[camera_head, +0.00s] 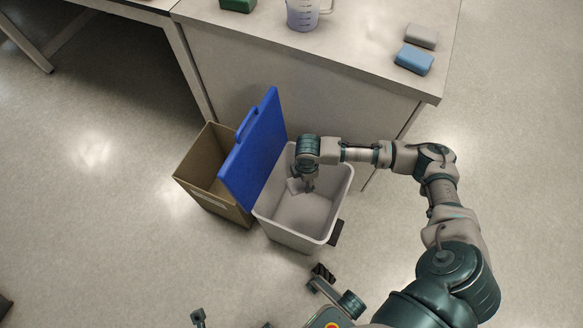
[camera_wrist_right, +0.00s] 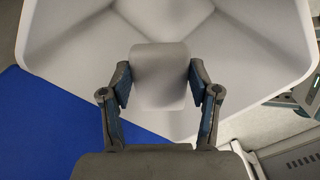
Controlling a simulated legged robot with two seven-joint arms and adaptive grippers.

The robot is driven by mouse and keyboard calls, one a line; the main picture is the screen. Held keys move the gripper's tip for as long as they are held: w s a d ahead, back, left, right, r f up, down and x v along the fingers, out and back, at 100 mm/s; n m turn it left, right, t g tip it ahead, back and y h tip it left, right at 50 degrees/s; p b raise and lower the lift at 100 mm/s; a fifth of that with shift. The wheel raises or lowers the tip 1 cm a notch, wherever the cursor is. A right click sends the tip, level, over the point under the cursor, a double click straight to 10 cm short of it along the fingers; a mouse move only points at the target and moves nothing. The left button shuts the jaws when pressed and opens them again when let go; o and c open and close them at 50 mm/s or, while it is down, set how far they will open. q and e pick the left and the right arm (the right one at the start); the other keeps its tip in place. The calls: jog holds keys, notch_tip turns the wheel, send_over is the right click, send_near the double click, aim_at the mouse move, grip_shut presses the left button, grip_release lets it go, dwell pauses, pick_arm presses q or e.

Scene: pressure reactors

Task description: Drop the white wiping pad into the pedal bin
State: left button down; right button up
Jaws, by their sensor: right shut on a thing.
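The white wiping pad (camera_wrist_right: 160,76) is between the two fingers of my right gripper (camera_wrist_right: 160,90) in the wrist view. The gripper is shut on it. In the head view the pad (camera_head: 295,187) hangs below my right gripper (camera_head: 303,187), over the open mouth of the pedal bin (camera_head: 302,215), towards its left side. The bin is light grey-white, and its visible floor looks empty. Its blue lid (camera_head: 255,150) stands open on the left. A dark pedal (camera_head: 336,232) shows at the bin's lower right.
A brown open box (camera_head: 208,170) stands left of the blue lid. The bench (camera_head: 300,60) rises behind the bin and carries a jug (camera_head: 303,14), a green block (camera_head: 238,4), a grey sponge (camera_head: 421,36) and a blue sponge (camera_head: 414,59).

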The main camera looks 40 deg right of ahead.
jog(key=shift+d+f, duration=0.3)
jog(key=shift+d, duration=0.25)
jog(key=o, duration=1.2)
jog(key=shift+d+f, duration=0.1)
jog(key=shift+d, duration=0.05)
jog(key=shift+c, duration=0.2)
jog(key=shift+a+r, duration=0.25)
jog(key=shift+a, duration=0.3)
notch_tip(320, 180, up, 12)
jog(key=shift+f, duration=0.15)
jog(key=shift+d, duration=0.2)
